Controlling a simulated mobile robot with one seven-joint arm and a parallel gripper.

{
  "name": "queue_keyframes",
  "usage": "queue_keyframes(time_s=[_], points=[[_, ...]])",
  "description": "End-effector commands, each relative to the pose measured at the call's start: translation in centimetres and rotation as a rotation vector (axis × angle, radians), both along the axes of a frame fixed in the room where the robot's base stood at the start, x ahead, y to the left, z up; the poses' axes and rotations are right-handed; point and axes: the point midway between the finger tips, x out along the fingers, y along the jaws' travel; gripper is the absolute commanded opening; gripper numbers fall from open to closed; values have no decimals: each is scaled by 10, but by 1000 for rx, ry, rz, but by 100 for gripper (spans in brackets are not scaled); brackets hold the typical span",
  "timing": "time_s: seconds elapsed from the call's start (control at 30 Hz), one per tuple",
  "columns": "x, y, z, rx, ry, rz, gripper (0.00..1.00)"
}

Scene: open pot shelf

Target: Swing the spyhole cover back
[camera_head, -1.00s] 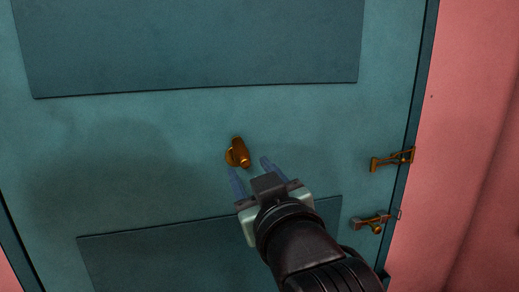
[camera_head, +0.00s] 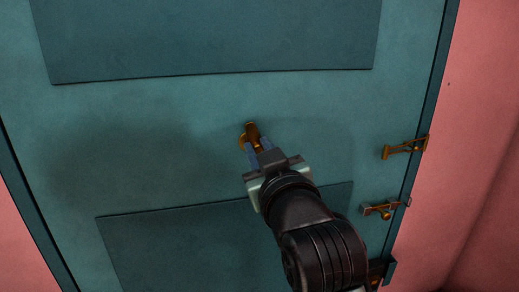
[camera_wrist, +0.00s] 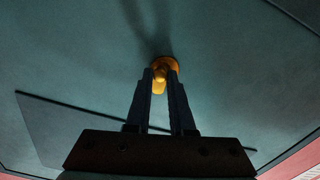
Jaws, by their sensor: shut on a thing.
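The spyhole cover (camera_head: 252,132) is a small brass-coloured piece on the teal door (camera_head: 190,135). My gripper (camera_head: 258,147) reaches up to it from below right, with its fingers shut on the cover. In the wrist view the brass cover (camera_wrist: 160,76) shows between the two dark fingertips, with a round brass part behind it against the door. The fingers hide part of the cover's sides.
A brass latch (camera_head: 405,147) and a bolt (camera_head: 381,209) sit at the door's right edge, beside the pink wall (camera_head: 480,120). Dark panels (camera_head: 215,35) lie above and below the spyhole. The door face around it is clear.

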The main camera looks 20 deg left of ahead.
Motion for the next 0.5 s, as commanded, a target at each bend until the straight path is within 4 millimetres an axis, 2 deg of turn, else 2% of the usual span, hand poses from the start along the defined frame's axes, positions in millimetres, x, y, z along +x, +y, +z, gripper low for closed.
queue_keyframes(time_s=[0.17,0.5], points=[[0,0,0,7,4,0,0],[-5,7,0,216,145,1,0]])
